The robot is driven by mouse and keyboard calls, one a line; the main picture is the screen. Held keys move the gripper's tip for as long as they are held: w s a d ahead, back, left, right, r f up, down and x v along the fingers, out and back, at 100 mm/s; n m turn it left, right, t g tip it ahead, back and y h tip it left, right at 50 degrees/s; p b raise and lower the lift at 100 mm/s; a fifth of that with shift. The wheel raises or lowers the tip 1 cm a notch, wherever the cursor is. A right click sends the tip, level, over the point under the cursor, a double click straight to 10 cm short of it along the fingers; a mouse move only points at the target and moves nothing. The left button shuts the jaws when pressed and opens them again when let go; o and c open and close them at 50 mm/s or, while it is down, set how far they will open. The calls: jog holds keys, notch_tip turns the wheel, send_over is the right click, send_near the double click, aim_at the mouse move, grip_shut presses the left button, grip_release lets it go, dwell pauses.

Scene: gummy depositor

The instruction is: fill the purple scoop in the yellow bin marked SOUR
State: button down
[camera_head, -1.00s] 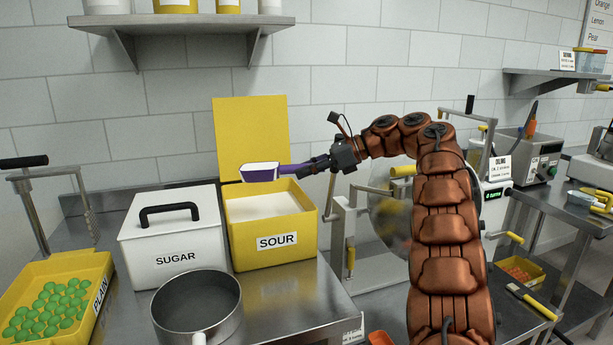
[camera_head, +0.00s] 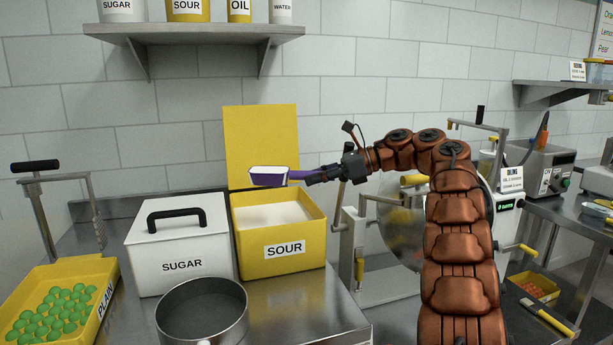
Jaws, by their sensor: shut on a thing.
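The yellow bin marked SOUR (camera_head: 285,262) stands on the steel counter with its yellow lid (camera_head: 261,140) raised at the back. White powder (camera_head: 275,214) shows inside it. My gripper (camera_head: 316,177) is shut on the handle of the purple scoop (camera_head: 270,178) and holds it above the bin's opening, in front of the open lid. The scoop's bowl looks white inside up to its rim. It lies roughly level, apart from the powder below.
A white SUGAR box (camera_head: 181,262) with a black handle stands touching or close to the bin's left. A steel pot (camera_head: 202,318) is in front. A yellow PLAIN tray (camera_head: 105,318) of green gummies is at far left. A shelf (camera_head: 195,33) hangs above.

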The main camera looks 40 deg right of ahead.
jog(key=shift+r+p, duration=1.75)
jog(key=shift+r, duration=0.75)
